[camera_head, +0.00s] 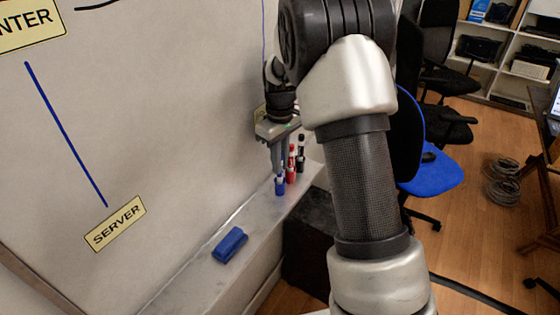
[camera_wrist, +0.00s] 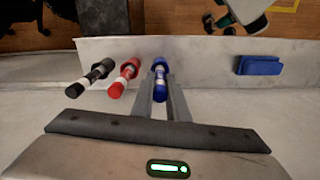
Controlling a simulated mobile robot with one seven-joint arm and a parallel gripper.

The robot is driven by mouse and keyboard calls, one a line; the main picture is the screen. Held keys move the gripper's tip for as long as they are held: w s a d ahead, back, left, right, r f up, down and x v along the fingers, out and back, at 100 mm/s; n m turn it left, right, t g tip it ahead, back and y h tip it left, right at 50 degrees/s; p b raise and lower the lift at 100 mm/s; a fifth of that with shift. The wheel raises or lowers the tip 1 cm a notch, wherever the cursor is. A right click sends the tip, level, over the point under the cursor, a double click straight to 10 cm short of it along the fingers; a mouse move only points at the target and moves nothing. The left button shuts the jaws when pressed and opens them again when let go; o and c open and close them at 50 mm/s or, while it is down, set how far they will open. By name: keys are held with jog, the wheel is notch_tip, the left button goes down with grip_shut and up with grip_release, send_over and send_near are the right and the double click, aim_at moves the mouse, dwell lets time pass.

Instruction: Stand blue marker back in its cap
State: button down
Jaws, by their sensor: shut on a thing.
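The blue marker (camera_wrist: 160,88) is between my gripper's fingers in the wrist view, its length pointing down toward the tray. Its lower end meets the blue cap (camera_wrist: 160,66) at the whiteboard's tray; I cannot tell whether it is fully seated. In the head view my gripper (camera_head: 277,165) points down over the tray and is shut on the marker. The blue cap (camera_head: 280,189) shows just under the fingers, with a bit of white above it. The fingers hide most of the marker there.
A red marker (camera_head: 291,168) and a black marker (camera_head: 301,150) stand upright close behind the blue one. A blue eraser (camera_head: 230,244) lies on the tray (camera_head: 200,273). The whiteboard (camera_head: 170,90) rises beside the tray and carries a blue line (camera_head: 66,133) ending near the SERVER label (camera_head: 115,223).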

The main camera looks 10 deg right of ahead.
jog(key=c, duration=1.6)
grip_release()
jog(key=shift+c, duration=0.2)
notch_tip(320, 180, up, 17)
jog(key=shift+r+p, duration=0.2)
jog(key=shift+p, duration=0.25)
jog(key=shift+r, duration=0.1)
jog(key=s+r+m+t+p, duration=0.15)
jog(key=s+r, duration=0.35)
jog(key=s, duration=0.5)
jog(key=s+r+m+t+p, duration=0.1)
jog(key=s+r+m+t, duration=0.2)
jog(key=s, duration=0.7)
jog(key=s+f+m+t+p, duration=0.1)
jog(key=s+f+m, duration=0.1)
jog(key=s, duration=0.6)
jog(key=shift+s+m, duration=0.35)
jog(key=shift+s, duration=0.05)
